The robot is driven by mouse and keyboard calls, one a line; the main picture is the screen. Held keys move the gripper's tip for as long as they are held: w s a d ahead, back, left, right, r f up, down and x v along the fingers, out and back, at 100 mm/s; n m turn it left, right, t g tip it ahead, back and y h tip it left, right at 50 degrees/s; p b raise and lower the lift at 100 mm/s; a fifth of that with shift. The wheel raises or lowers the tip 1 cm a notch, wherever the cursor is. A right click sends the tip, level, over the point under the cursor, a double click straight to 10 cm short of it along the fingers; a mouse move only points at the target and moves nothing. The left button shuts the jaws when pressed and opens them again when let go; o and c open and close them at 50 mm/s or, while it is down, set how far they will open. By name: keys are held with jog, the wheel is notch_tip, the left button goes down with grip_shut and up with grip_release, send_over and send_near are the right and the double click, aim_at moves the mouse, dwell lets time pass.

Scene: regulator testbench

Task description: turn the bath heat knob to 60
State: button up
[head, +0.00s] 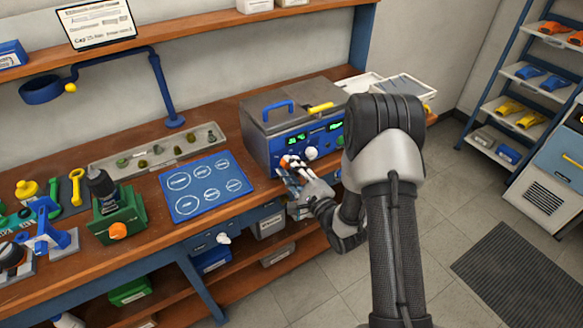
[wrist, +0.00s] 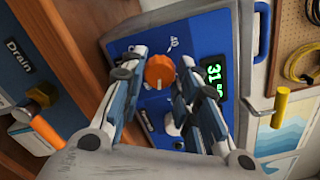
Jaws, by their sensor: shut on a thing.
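The grey bath unit (head: 262,137) stands on the bench with a blue front panel and green displays. An orange knob (wrist: 159,72) sits on that panel; in the head view it shows partly at my fingertips (head: 284,161). My gripper (wrist: 162,65) is shut on the orange knob, with one finger on each side; it also shows in the head view (head: 290,167). A "40" scale mark (wrist: 174,43) is readable beside the knob. A green display (wrist: 211,74) shows "31", its remaining characters partly hidden by my finger. The knob's pointer and name are not readable.
A white knob (head: 311,153) is close to the right of my fingers. The bath has a blue lid handle (head: 278,107) and a yellow lever (head: 321,108). A "Drain" label (wrist: 19,56) and an orange handle (wrist: 47,132) are nearby. A blue mat (head: 206,188) lies left.

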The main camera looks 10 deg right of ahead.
jog(key=m+p, duration=0.1)
jog(key=m, duration=0.4)
dwell(0.6)
jog(key=o, duration=1.1)
jog(key=v, duration=1.2)
